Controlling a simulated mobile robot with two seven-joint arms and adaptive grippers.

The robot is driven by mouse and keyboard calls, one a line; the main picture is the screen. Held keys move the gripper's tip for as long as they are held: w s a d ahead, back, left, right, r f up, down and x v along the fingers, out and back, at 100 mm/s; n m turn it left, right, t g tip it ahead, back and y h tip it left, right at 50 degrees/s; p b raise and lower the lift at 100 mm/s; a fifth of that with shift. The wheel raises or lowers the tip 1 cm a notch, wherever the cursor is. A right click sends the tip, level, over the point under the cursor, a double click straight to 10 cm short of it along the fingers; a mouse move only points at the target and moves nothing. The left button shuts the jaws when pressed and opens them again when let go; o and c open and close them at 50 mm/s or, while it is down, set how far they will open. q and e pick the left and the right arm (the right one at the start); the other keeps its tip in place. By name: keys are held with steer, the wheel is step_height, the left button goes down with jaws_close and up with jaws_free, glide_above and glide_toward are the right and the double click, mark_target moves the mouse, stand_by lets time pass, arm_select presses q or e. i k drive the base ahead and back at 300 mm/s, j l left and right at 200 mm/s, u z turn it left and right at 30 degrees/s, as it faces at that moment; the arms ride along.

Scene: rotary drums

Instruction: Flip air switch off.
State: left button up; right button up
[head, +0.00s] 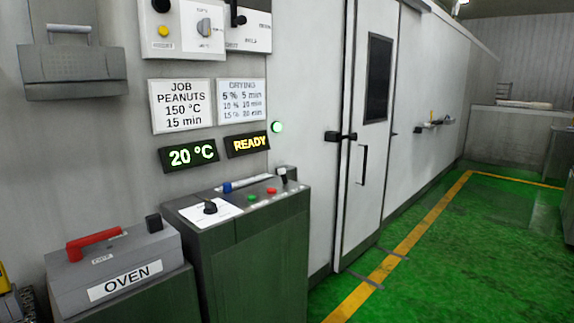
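Neither of my grippers is in view. No label clearly reads "air", so I cannot tell which control is the air switch. At the top, a white panel (186,28) carries a black knob, a yellow button and a grey rotary selector (204,27). Beside it, a second white panel (252,38) has a black lever (238,14) pointing up; its small lettering is not legible. At lower left, a grey box marked OVEN (118,265) has a red handle (95,244) lying along its top. A small label beside that handle is too blurred to read.
A green console (257,253) has a black rotary knob (210,207) and several coloured buttons. The green floor (460,250) is mostly clear.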

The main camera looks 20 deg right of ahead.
mark_target(282, 171)
steer(key=i+l, duration=0.8)
